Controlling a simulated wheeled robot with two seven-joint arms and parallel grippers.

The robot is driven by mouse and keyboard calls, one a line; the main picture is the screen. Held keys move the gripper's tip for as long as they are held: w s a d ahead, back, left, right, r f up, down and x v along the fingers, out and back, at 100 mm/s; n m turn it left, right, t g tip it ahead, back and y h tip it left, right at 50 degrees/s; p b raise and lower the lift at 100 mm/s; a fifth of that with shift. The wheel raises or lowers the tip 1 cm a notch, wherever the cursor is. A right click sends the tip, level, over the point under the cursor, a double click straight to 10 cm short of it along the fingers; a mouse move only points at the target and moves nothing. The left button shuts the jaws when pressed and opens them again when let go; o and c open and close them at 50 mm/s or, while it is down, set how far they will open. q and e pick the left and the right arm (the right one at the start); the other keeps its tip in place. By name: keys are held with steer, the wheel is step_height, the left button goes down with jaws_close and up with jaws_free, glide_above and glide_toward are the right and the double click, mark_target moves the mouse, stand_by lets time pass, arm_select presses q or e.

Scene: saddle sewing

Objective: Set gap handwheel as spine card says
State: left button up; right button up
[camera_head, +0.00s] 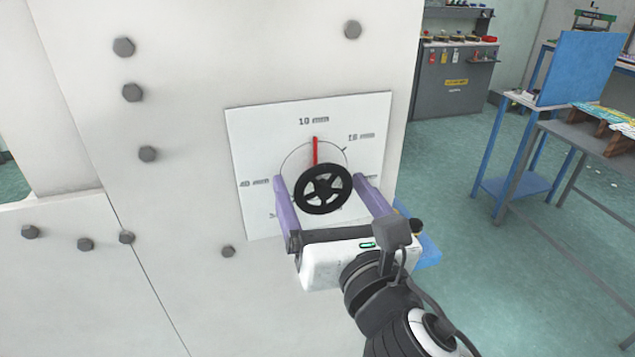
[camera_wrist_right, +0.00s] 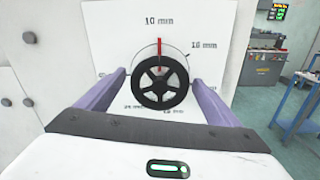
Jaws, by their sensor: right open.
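The black spoked gap handwheel (camera_head: 323,188) sits in front of a white dial plate (camera_head: 252,125) on the machine's pale panel. The red pointer (camera_head: 315,150) points up at the 10 mm mark. My right gripper (camera_head: 319,181) is open, with one purple finger on each side of the handwheel. In the right wrist view the handwheel (camera_wrist_right: 160,80) lies between the fingers, and I cannot tell whether they touch it. The lower dial marks are partly hidden by the gripper. The spine card is not recognisable in these views. My left gripper is not in view.
Grey bolt heads (camera_head: 123,47) stud the pale panel (camera_head: 200,60). To the right stand a blue-framed table with an upright blue board (camera_head: 580,68) and a grey cabinet (camera_head: 450,85). The green floor (camera_head: 450,180) between is clear.

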steer(key=c, duration=1)
steer(key=shift+c, duration=0.2)
steer(key=shift+m, duration=0.3)
steer(key=m, duration=0.3)
steer(key=shift+m, duration=0.3)
steer(key=m, duration=1)
steer(key=shift+m, duration=0.4)
steer(key=m, duration=0.6)
steer(key=shift+m, duration=0.3)
